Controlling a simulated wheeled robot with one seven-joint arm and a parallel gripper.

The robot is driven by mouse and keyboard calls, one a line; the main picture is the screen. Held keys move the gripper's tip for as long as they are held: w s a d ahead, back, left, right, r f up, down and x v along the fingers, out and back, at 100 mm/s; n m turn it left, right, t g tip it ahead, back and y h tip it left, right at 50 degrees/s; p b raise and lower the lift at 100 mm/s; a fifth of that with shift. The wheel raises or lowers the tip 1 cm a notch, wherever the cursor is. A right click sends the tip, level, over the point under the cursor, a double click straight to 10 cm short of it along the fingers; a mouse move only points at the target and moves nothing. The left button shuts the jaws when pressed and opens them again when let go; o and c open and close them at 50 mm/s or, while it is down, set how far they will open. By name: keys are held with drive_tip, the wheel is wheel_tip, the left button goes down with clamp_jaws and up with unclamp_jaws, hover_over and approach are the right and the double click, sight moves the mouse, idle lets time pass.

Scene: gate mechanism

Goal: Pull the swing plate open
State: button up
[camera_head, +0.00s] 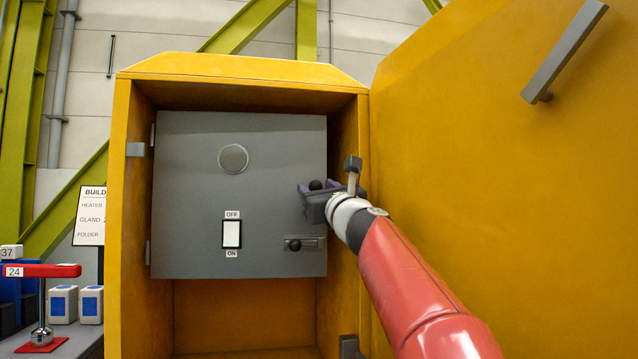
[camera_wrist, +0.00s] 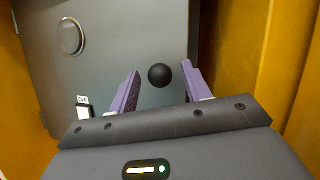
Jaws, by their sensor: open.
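The swing plate (camera_head: 190,200) is a grey panel inside the yellow cabinet, with hinges at its left edge. It looks closed, standing flat across the opening. A black ball knob (camera_head: 316,185) sits near its right edge. My gripper (camera_head: 312,190) is at this knob. In the wrist view the knob (camera_wrist: 160,75) lies between the tips of my open purple fingers (camera_wrist: 159,84), with gaps on both sides. A second black knob on a small slotted latch (camera_head: 296,244) is lower on the plate. Whether the fingers touch the plate is unclear.
The yellow cabinet (camera_head: 118,210) frames the plate. Its large yellow door (camera_head: 450,150) stands open on the right, close beside my arm, with a grey bar handle (camera_head: 563,50). The plate also carries a round disc (camera_head: 233,158) and an OFF/ON switch (camera_head: 232,234). A red lever (camera_head: 45,270) is far left.

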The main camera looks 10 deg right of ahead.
clamp_jaws()
idle(0.4)
